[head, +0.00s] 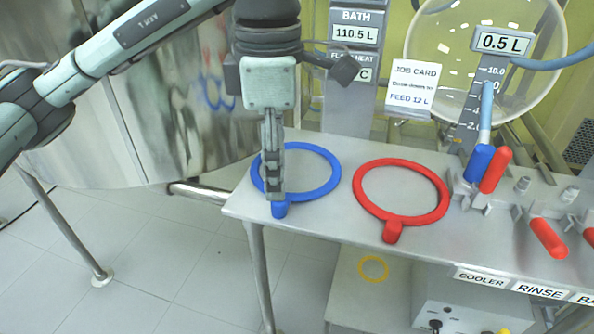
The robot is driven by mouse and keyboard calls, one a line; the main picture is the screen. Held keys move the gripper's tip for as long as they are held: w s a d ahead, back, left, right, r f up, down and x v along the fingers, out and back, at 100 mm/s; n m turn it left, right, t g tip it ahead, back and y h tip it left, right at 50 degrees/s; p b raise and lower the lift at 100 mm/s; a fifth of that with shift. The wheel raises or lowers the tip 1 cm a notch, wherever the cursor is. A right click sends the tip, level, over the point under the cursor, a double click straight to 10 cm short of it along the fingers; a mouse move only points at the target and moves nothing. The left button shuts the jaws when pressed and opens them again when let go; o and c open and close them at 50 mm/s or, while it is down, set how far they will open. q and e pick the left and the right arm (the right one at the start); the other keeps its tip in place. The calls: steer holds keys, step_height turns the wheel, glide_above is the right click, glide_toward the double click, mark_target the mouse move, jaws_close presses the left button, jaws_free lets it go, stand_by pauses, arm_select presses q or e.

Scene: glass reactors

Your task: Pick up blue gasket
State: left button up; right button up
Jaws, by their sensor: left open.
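The blue gasket (335,172) is a flat ring lying on the grey metal bench near its left end, with a short blue tab (279,210) pointing to the front. My left gripper (275,197) points down over the left part of the ring, its fingertips just above or at the tab. The fingers are seen edge-on and hide part of the ring; the gripper is open. I cannot tell if the fingers touch the gasket. My right gripper is out of view.
A red gasket (441,189) with a front tab lies just right of the blue one. Blue and red valve handles (495,170) stand farther right. A large metal vessel (170,120) is behind on the left. The bench's left edge (240,190) is close to the gasket.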

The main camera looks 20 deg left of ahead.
arm_select(q)
steer(key=f, duration=0.5)
steer(key=shift+w+d+f, duration=0.1)
steer(key=shift+w+f, duration=0.2)
steer(key=shift+w, duration=0.1)
jaws_close()
